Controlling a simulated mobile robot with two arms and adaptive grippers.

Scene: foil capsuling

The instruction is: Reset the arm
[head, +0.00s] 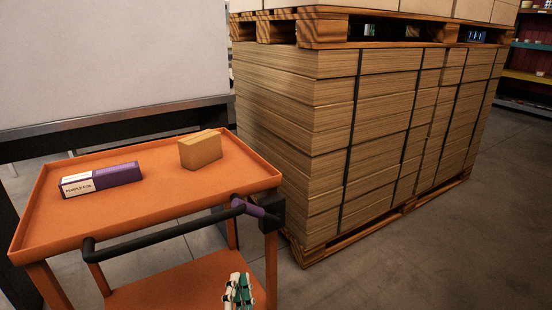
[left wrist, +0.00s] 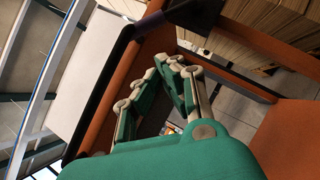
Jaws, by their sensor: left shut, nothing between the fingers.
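My left gripper (head: 238,290) shows at the bottom edge of the head view, in front of the orange cart's (head: 150,232) lower shelf. Its green and white fingers are shut and hold nothing. In the left wrist view the same gripper (left wrist: 172,62) points towards the cart's orange frame and dark handle. A purple box with a white end label (head: 100,180) lies on the cart's top tray. A small brown cardboard box (head: 200,150) stands on the tray to its right. My right gripper is not in view.
The cart's black push handle (head: 165,233) runs along its near side. A tall strapped stack of cardboard (head: 370,130) on a pallet stands behind and to the right. Grey floor (head: 440,260) is clear at the lower right. A white panel (head: 110,60) stands behind the cart.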

